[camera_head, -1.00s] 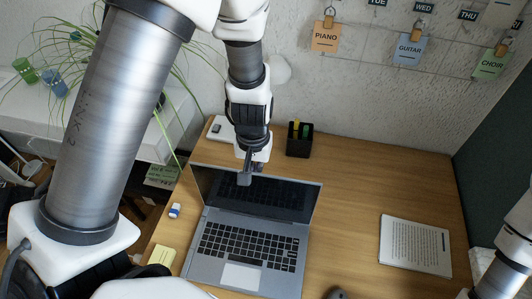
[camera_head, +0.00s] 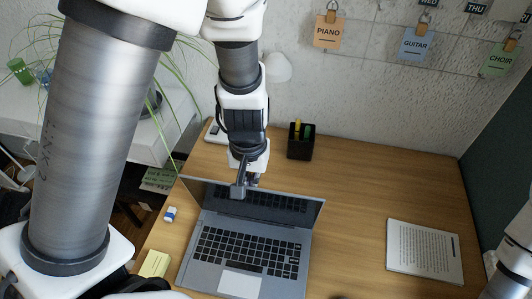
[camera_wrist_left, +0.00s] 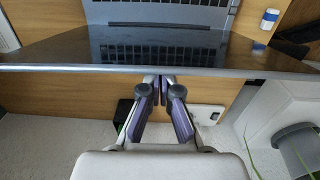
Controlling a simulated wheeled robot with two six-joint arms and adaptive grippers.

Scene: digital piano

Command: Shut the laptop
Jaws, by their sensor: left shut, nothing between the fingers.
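The grey laptop (camera_head: 254,255) stands open on the desk, its keyboard toward the bottom of the head view. My left gripper (camera_head: 245,190) is shut and empty at the middle of the lid's upper edge, hiding part of the screen. In the left wrist view, the shut fingertips (camera_wrist_left: 162,82) are right at the lid's edge (camera_wrist_left: 70,69), apparently touching it. The keyboard (camera_wrist_left: 180,18) shows beyond. My right gripper is not in view; only part of that arm shows at the right.
On the wooden desk (camera_head: 350,190) are a black pen holder (camera_head: 300,148), printed pages (camera_head: 424,252), an eraser (camera_head: 170,214) and yellow notes (camera_head: 155,264). The desk right of the laptop is mostly clear. A wall stands behind it, and a plant (camera_head: 175,85) at the left.

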